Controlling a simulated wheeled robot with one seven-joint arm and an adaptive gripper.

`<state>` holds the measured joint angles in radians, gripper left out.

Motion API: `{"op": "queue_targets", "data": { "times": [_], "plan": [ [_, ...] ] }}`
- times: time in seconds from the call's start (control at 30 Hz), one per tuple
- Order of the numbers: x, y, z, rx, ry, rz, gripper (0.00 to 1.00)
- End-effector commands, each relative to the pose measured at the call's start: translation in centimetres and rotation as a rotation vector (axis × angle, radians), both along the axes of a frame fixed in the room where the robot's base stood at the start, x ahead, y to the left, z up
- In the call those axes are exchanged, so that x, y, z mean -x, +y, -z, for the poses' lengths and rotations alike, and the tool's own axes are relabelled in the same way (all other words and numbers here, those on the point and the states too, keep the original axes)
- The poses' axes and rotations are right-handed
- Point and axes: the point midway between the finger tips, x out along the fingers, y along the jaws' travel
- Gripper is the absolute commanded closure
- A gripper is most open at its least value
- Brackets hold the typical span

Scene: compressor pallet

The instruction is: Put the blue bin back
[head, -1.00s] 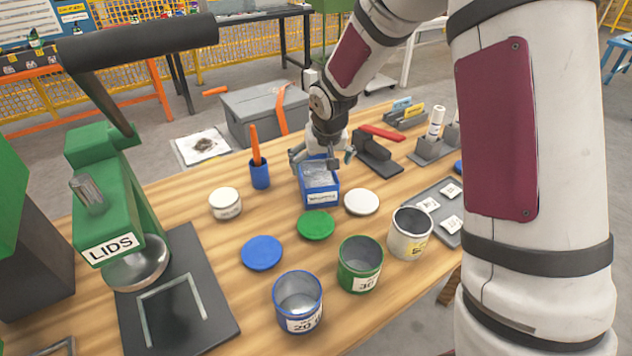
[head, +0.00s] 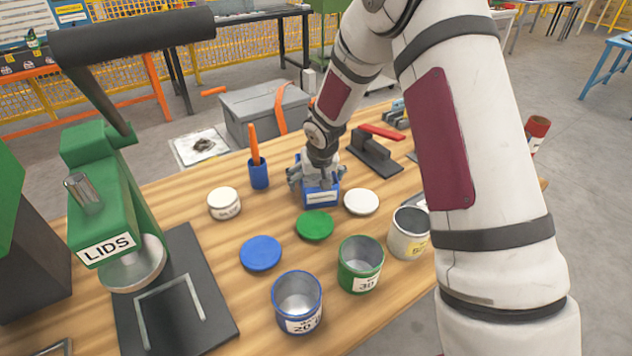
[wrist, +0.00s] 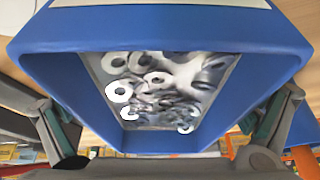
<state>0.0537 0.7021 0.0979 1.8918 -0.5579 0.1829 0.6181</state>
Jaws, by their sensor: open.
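The blue bin (head: 321,197) stands on the wooden bench with a white label on its front. In the wrist view the blue bin (wrist: 160,30) fills most of the picture and holds many metal washers (wrist: 160,90). My gripper (head: 316,180) is right over the bin, pointing down. In the wrist view its fingers (wrist: 167,125) are spread, one at each side of the bin. Whether the fingers touch the bin walls cannot be told. The gripper hides the bin's back part in the head view.
A blue cup with an orange handle (head: 257,172), a white tin (head: 224,203), a white lid (head: 361,201) and a green lid (head: 315,225) lie around the bin. Open cans (head: 298,300) stand in front. A black press tool (head: 374,153) is behind right. A green lid press (head: 120,200) stands left.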

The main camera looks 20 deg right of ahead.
Motion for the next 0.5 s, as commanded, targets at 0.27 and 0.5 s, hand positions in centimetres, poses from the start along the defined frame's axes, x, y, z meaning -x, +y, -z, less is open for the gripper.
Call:
{"op": "queue_targets", "data": {
  "times": [0.27,0.5],
  "plan": [
    [0.06,-0.04,0.02,0.0,0.001,0.001,0.48],
    [0.13,-0.06,0.16,0.001,0.004,0.0,0.75]
  ]
}}
